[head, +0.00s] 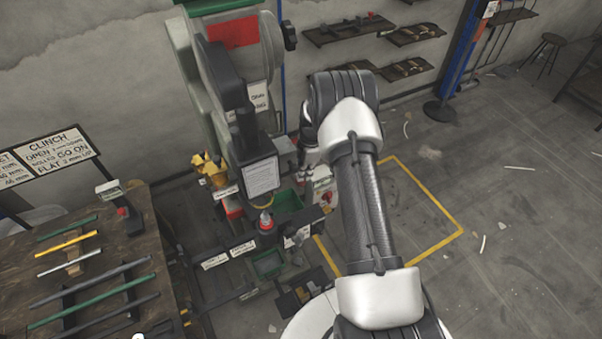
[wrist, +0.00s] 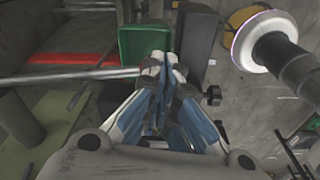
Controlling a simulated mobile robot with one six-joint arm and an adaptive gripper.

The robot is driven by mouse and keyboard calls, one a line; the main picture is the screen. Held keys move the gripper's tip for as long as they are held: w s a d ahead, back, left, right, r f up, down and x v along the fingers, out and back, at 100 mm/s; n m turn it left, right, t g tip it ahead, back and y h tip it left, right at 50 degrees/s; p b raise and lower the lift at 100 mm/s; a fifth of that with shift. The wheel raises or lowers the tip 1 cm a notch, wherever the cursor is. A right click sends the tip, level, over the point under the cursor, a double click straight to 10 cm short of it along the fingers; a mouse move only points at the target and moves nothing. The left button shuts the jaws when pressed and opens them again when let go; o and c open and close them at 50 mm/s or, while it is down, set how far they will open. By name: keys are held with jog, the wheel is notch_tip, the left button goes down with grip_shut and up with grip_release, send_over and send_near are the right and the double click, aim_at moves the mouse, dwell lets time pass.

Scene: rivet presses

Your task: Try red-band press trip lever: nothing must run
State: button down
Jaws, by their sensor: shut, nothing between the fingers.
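The grey-green press with a red band (head: 232,33) stands at the upper middle of the head view, with a dark ram arm and a pale label plate (head: 262,177). My gripper (wrist: 162,66) is shut and empty in the wrist view. A grey metal rod (wrist: 75,77) runs in from the left and ends at or just behind the fingertips; I cannot tell whether they touch, or whether it is the trip lever. In the head view my gripper (head: 308,165) is beside the press's lower front, partly hidden by my own wrist.
A green bin (head: 289,201) sits below the press head; a green bin (wrist: 143,46) also shows beyond my fingertips. A white disc on a dark shaft (wrist: 248,48) is close on the right. A wooden bench (head: 60,292) with rods stands left. Floor on the right is open.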

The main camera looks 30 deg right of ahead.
jog(key=d, duration=0.2)
jog(key=shift+s+d+r+b, duration=0.25)
jog(key=shift+d+r+b, duration=0.1)
jog(key=shift+d+b, duration=0.05)
notch_tip(320, 180, up, 12)
jog(key=d, duration=0.1)
jog(key=shift+d, duration=0.2)
dwell(0.3)
